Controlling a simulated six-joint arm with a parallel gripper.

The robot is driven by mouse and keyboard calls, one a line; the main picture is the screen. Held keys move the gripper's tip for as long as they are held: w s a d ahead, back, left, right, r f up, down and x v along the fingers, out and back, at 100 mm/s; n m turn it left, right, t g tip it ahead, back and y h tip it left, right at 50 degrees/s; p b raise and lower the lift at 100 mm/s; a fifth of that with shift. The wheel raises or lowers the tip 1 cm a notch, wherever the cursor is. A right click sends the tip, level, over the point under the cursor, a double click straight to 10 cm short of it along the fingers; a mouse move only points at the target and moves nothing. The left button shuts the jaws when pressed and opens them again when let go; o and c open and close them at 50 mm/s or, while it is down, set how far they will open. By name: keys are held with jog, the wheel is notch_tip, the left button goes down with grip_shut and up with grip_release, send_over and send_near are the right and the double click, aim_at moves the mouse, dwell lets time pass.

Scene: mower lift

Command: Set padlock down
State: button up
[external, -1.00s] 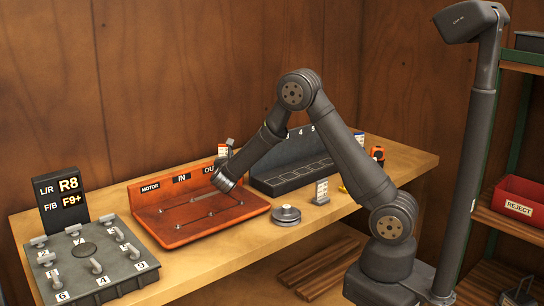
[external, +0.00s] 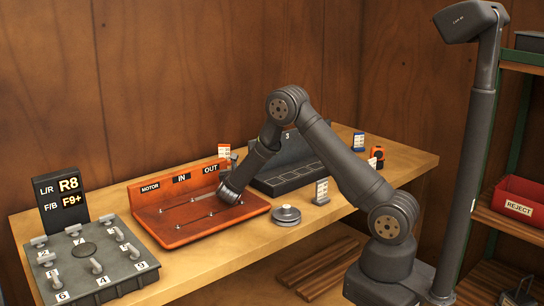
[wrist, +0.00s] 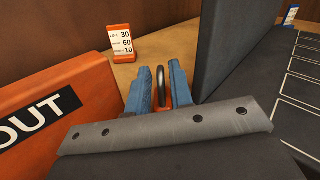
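In the wrist view my gripper (wrist: 162,88) has two blue fingers, one on each side of a padlock. The padlock (wrist: 161,84) shows a dark upright shackle loop and part of an orange-red body between the fingers. Its lower part is hidden by the fingers and the grey bar in front. The fingers look closed on its body. In the external view my gripper (external: 234,160) is small, at the back right end of the orange tray by the OUT sign; the padlock cannot be made out there.
The orange tray (external: 170,238) with the OUT panel (wrist: 45,118) stands left of the gripper. A dark upright panel (wrist: 225,45) of the slotted rack stands close on the right. A LIFT card (wrist: 121,43) stands behind on bare wooden bench. A grey round disc (external: 286,214) lies in front.

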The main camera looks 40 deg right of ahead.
jog(key=shift+w+d, duration=0.45)
grip_shut()
notch_tip(320, 180, up, 18)
dwell(0.5)
